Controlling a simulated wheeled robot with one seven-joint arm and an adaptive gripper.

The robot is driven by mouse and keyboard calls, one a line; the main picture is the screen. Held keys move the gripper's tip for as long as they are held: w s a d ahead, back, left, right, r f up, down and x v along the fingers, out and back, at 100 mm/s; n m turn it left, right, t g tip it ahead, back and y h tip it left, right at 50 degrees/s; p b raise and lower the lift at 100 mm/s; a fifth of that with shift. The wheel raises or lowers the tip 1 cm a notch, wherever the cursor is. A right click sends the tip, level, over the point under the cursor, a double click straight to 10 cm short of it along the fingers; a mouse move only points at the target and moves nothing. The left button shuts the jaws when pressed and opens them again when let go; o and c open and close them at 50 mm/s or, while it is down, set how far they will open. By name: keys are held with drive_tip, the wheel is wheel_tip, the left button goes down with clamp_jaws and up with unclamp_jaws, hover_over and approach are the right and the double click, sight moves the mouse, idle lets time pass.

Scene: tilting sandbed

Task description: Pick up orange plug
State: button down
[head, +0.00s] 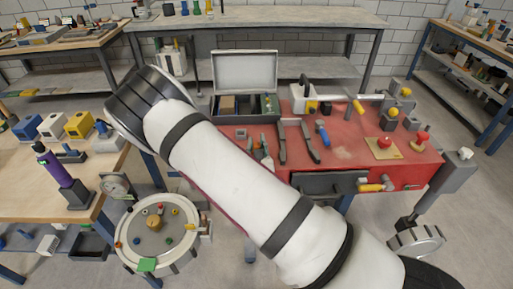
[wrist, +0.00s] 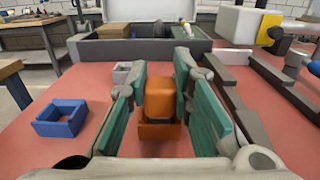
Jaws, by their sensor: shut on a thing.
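The orange plug (wrist: 160,100) stands upright between the two teal-padded fingers of my gripper (wrist: 160,82) in the wrist view. My gripper is shut on it. Directly below and behind the plug's lower part is an orange square-edged holder (wrist: 165,130). I cannot tell whether the plug's base is still inside this holder or just above it.
The red bench top (head: 345,150) carries an open grey case (head: 245,110) at the back. A blue square holder (wrist: 60,118) lies left of my gripper. Dark bars (wrist: 285,90) lie to the right.

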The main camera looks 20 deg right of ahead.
sight(256, 144)
drive_tip(key=shift+r, duration=0.85)
wheel_tip(256, 144, up, 2)
drive_tip(key=shift+r, duration=0.1)
drive_tip(key=s+r+p, duration=0.2)
drive_tip(key=s+p, duration=0.6)
drive_tip(key=s, duration=0.8)
drive_tip(key=shift+r, duration=0.4)
drive_tip(key=shift+r+p, duration=0.45)
drive_tip(key=shift+r, duration=0.35)
drive_tip(key=shift+r, duration=0.15)
